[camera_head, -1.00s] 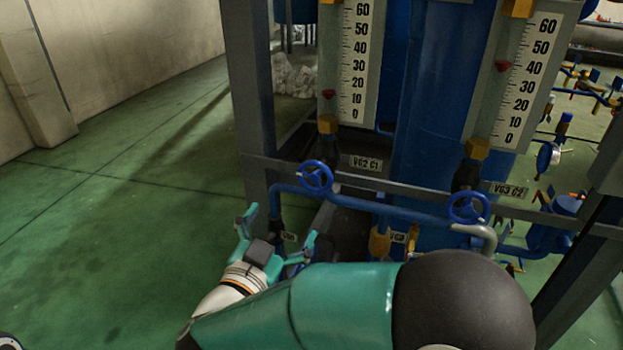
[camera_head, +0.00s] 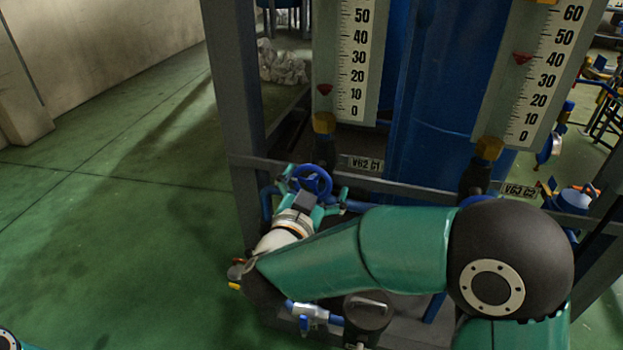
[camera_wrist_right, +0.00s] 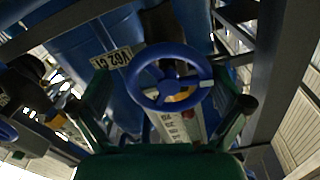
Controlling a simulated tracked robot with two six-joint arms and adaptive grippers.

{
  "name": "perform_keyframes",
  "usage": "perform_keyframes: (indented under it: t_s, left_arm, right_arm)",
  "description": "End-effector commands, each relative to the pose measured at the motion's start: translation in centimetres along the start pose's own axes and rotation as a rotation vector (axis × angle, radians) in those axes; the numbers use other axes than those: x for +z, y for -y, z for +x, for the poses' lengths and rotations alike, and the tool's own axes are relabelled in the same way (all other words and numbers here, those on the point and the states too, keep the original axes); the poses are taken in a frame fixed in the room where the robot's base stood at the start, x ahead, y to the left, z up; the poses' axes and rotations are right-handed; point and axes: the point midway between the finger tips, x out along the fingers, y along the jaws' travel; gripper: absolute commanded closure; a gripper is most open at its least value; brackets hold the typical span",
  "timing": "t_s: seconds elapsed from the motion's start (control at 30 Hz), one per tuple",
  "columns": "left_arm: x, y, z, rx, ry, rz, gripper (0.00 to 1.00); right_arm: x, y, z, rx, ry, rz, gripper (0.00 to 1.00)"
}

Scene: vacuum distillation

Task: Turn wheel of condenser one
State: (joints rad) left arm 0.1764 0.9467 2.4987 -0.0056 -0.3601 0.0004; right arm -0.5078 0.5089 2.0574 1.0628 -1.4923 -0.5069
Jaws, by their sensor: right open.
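The blue handwheel (camera_head: 312,181) of the valve beside the label "VG2 C1" (camera_head: 365,164) sits on the pipe at the front of the frame. My right gripper (camera_head: 314,187) is open, with its teal fingers on either side of the wheel. In the right wrist view the wheel (camera_wrist_right: 169,77) shows face-on between the two spread fingers (camera_wrist_right: 170,104). I cannot tell whether the fingers touch it. The second wheel, by the label "VG3 C2" (camera_head: 521,191), is mostly hidden behind my right arm. My left gripper is not in view.
Two level scales, the left (camera_head: 356,60) and the right (camera_head: 545,75), stand above the wheels. A grey upright post (camera_head: 236,85) and a crossbar (camera_head: 420,190) frame the equipment. The green floor (camera_head: 110,240) to the left is clear.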

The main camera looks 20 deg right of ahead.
Motion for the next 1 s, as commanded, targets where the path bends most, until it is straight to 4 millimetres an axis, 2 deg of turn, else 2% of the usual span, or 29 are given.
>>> perform_keyframes:
  t_s: [0.17, 0.2, 0.5, 0.53, 0.77, 1.0]
  left_arm:
    - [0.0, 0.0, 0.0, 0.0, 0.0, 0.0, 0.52]
    - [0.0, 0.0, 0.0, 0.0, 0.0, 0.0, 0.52]
    - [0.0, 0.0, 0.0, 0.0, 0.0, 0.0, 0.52]
    - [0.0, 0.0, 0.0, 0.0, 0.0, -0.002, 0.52]
    - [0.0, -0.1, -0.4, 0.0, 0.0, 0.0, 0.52]
    - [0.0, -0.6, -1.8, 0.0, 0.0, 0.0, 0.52]
  right_arm:
    - [0.2, 0.8, -0.3, -0.015, 0.004, 0.0, 0.0]
    - [0.2, 0.9, -0.3, -0.017, 0.004, 0.0, 0.03]
    - [0.4, 1.1, -0.3, -0.02, 0.006, 0.0, 0.53]
    - [0.2, 0.5, 0.1, -0.019, 0.007, 0.0, 0.53]
    - [0.3, 1.0, -0.3, -0.016, 0.007, -0.025, 0.53]
    - [0.2, 1.1, -0.4, -0.017, 0.009, -0.136, 0.53]
